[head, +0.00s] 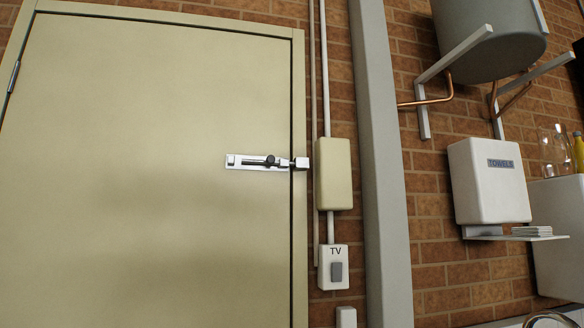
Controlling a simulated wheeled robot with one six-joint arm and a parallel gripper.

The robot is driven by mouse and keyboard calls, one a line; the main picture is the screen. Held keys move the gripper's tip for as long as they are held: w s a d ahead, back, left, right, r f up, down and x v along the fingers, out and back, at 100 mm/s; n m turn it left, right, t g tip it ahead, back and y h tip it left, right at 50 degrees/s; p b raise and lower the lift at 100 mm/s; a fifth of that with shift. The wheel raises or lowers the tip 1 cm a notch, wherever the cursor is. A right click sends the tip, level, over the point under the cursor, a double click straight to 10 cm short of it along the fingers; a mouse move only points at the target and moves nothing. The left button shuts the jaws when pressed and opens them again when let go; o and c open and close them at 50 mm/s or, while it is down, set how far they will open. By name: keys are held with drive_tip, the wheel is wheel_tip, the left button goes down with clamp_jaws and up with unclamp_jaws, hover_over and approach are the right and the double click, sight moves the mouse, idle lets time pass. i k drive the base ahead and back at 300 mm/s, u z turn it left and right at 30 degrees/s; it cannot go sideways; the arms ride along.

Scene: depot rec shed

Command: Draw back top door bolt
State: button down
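A cream door (150,170) fills the left of the head view and is shut in its frame. A slide bolt (258,162) is mounted level near the door's right edge, on a pale metal plate with a dark knob or bar at its middle. The bolt's right end reaches across the door edge to a small pale keeper (301,163) on the frame. Whether the bar sits inside the keeper is too small to tell for certain. My gripper is not in view.
Right of the frame are a cream box (333,174), a TV switch (333,267), conduit and a grey post (381,160). Further right hang a towel dispenser (489,181), a shelf (515,238) and a grey tank (488,38) on brackets. Nothing stands before the bolt.

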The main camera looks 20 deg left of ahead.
sight(271, 159)
drive_tip(key=u, duration=0.5)
drive_tip(key=i, duration=0.9)
drive_tip(key=u, duration=0.7)
